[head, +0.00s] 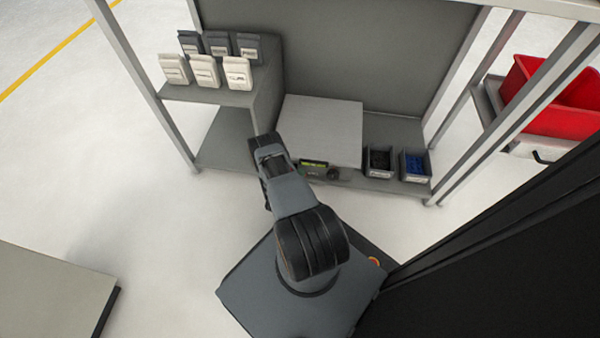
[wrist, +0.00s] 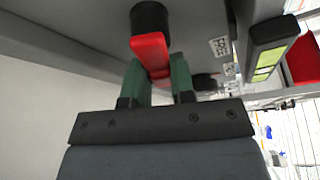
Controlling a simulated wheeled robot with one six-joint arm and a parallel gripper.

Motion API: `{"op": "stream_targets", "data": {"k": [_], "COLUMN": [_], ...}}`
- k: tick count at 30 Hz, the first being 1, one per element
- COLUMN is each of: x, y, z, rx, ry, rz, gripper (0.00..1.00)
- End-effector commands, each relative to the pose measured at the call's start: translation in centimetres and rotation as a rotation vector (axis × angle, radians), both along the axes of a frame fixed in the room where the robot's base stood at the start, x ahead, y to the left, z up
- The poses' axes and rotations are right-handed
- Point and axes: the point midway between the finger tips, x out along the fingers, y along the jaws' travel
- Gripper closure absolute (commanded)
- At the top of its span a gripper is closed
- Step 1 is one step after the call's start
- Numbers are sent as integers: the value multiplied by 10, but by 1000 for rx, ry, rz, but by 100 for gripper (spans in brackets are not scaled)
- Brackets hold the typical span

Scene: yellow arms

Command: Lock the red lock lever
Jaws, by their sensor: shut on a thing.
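The red lock lever (wrist: 150,52) shows in the wrist view, fixed to a round black knob (wrist: 150,18) on a grey face. My gripper (wrist: 158,80) has green fingers, and the lower end of the lever sits between them. The fingers are shut on the lever. In the head view my arm reaches toward the left front of the grey box (head: 322,125) on the shelf. The lever and my fingertips are hidden behind my arm there.
Pale and dark cartons (head: 205,71) stand on the left shelf. A red crate (head: 560,100) is at the right.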

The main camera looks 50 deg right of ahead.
Motion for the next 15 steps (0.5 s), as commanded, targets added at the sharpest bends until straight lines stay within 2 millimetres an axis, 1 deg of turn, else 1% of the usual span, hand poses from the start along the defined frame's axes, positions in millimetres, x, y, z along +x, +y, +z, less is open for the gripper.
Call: {"op": "stream_targets", "data": {"k": [6, 15], "x": [2, 5], "y": [2, 4], "z": [-4, -9], "rx": [93, 180], "ry": [-144, -282], "rz": [3, 4], "gripper": [100, 100]}}
